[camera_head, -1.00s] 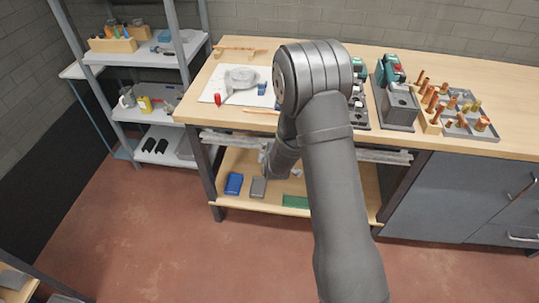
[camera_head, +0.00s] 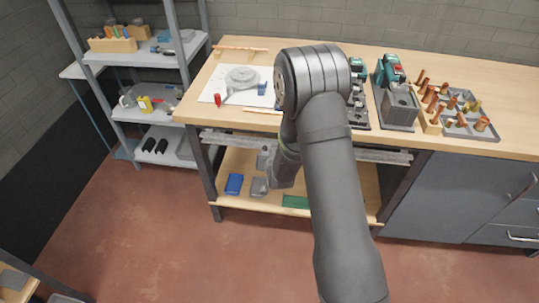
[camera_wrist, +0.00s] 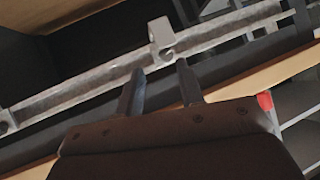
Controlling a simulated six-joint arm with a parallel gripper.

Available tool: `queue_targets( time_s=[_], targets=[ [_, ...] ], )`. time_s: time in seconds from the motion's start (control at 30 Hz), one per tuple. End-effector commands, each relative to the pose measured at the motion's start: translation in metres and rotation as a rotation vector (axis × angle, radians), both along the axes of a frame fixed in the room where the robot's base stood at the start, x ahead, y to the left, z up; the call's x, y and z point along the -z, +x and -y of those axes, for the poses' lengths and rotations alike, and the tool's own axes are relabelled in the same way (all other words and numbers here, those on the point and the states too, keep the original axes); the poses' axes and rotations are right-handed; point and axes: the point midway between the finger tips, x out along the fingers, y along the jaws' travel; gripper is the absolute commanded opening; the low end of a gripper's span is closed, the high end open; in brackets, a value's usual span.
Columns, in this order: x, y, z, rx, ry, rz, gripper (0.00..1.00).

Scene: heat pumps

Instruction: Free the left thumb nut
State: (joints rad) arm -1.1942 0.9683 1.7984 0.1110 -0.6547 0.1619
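A long grey metal rail (camera_wrist: 90,80) runs slantwise across the wrist view. A pale bracket (camera_wrist: 160,31) with a small round fitting (camera_wrist: 168,53) sits on it; I cannot tell whether this is the left thumb nut. A dark round part (camera_wrist: 4,127) shows at the rail's left end. My gripper (camera_wrist: 160,66) is open and empty, its two fingers apart and pointing towards the rail below the bracket. In the head view the rail (camera_head: 232,139) runs under the bench's front edge, with its middle hidden by my arm. No thumb nut is clear there.
The wooden bench top (camera_head: 195,110) carries a white sheet (camera_head: 212,88), green-and-grey machines (camera_head: 398,100) and a tray of copper fittings (camera_head: 470,128). A lower shelf (camera_head: 230,207) holds a blue box (camera_head: 234,183) and a green piece (camera_head: 296,201). A shelf rack stands left. The red floor in front is clear.

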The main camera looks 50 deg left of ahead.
Motion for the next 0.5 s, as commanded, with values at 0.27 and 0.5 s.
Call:
queue_targets(
  time_s=[0.27,0.5],
  targets=[
    [-0.0041,0.0013,-0.0005,0.168,0.168,-0.268,0.35],
    [-0.0014,0.0042,-0.0073,0.202,0.205,-0.327,0.35]
  ],
)
